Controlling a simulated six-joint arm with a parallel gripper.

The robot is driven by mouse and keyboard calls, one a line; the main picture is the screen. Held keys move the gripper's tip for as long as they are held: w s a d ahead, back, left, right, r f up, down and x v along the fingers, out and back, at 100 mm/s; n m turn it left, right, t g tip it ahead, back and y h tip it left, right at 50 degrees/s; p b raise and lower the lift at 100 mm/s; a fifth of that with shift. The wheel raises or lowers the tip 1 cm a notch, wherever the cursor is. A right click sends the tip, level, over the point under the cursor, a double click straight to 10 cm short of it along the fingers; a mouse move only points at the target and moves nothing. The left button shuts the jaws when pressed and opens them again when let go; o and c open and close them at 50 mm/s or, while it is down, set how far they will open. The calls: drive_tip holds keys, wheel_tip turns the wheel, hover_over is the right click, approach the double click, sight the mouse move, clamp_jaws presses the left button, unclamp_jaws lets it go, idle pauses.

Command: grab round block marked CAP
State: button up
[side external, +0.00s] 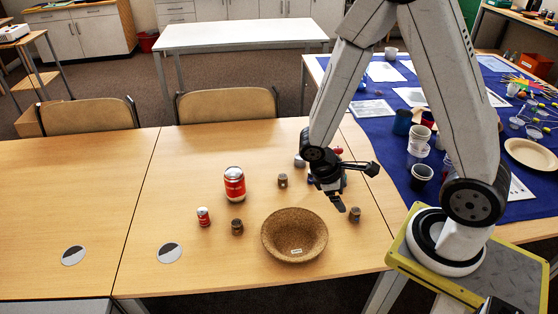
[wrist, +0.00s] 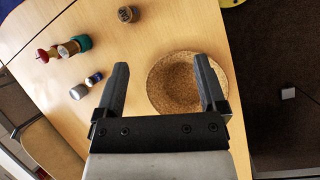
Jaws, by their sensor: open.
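Several small round brown-grey blocks stand on the table. One (side external: 355,214) is right of the bowl, one (side external: 283,180) is behind it, and one (side external: 237,226) is to its left. In the wrist view a brown round block (wrist: 127,14) has a pale mark on top, too small to read, so I cannot tell which block says CAP. My gripper (side external: 357,188) is open and empty above the table, near the right-hand block. In the wrist view its fingers (wrist: 161,64) are spread, with the bowl's rim partly behind the right finger.
A cork bowl (side external: 268,240) stands at the table's front. A large red-labelled jar (side external: 234,188) and small red jar (side external: 203,217) are left of it. In the wrist view, teal (wrist: 82,42) and grey (wrist: 78,91) items stand left. The table's left half is mostly clear.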

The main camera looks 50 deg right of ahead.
drive_tip(key=s+d+f+n+g+h, duration=0.1)
drive_tip(key=d+f+n+g+h, duration=0.1)
drive_tip(key=d+f+n+h, duration=0.3)
drive_tip(key=n+t+h, duration=0.3)
drive_tip(key=n+h, duration=0.1)
drive_tip(key=n, duration=0.1)
hover_over(353, 213)
drive_tip(key=a, duration=0.1)
drive_tip(key=shift+w+f, duration=0.2)
drive_tip(key=shift+f, duration=2.4)
drive_tip(key=shift+f, duration=0.15)
drive_tip(key=shift+f, duration=1.75)
drive_tip(key=shift+f, duration=0.1)
drive_tip(key=shift+f, duration=1.25)
drive_tip(key=shift+d+f, duration=0.1)
drive_tip(key=shift+f, duration=0.25)
drive_tip(key=shift+x, duration=1.35)
